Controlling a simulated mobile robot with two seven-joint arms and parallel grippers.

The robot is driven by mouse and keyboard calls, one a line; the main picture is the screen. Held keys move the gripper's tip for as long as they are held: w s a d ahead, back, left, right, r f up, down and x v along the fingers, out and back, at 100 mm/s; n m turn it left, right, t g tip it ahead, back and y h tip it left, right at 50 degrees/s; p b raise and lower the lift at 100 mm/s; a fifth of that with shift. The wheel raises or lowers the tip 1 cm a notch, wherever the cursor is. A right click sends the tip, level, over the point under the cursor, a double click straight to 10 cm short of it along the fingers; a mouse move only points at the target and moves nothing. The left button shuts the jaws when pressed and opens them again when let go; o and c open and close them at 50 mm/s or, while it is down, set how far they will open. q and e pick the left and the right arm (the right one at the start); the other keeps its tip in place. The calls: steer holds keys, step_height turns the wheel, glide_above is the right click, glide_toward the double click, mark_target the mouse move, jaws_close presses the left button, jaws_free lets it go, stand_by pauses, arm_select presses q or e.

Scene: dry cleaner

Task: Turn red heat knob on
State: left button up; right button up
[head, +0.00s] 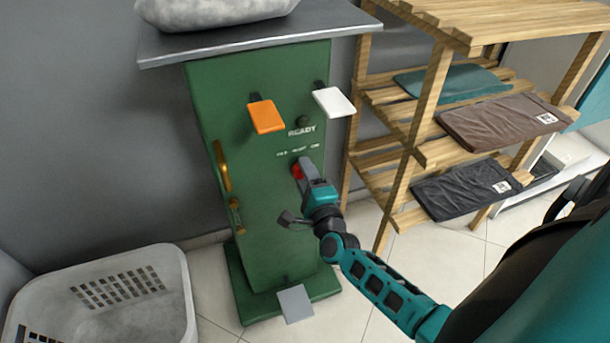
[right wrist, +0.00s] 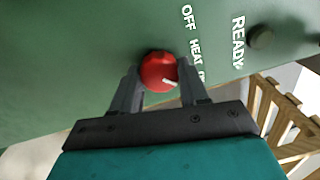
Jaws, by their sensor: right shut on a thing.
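The red heat knob (head: 297,171) sits on the front of the green press cabinet (head: 222,110), below the labels. In the right wrist view the knob (right wrist: 159,71) is round with a white pointer mark that slants toward the lower right. The labels OFF and HEAT and a partly hidden third one run beside it. My right gripper (head: 306,173) reaches the cabinet front, and its two fingers (right wrist: 158,85) are shut on the knob, one on each side. The fingers hide part of the knob in the head view. My left gripper is not in view.
An orange pedal (head: 267,117) and a white pedal (head: 334,102) jut out above the knob, and a grey one (head: 295,303) near the floor. A wooden shelf (head: 438,70) with folded clothes stands to the right. A white basket (head: 160,270) stands on the lower left.

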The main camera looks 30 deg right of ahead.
stand_by(0.3)
steer(key=o, duration=1)
steer(key=shift+o, duration=0.2)
steer(key=p+v, duration=0.1)
steer(key=v, duration=1.2)
steer(key=shift+a+r, duration=0.1)
steer(key=shift+a, duration=0.05)
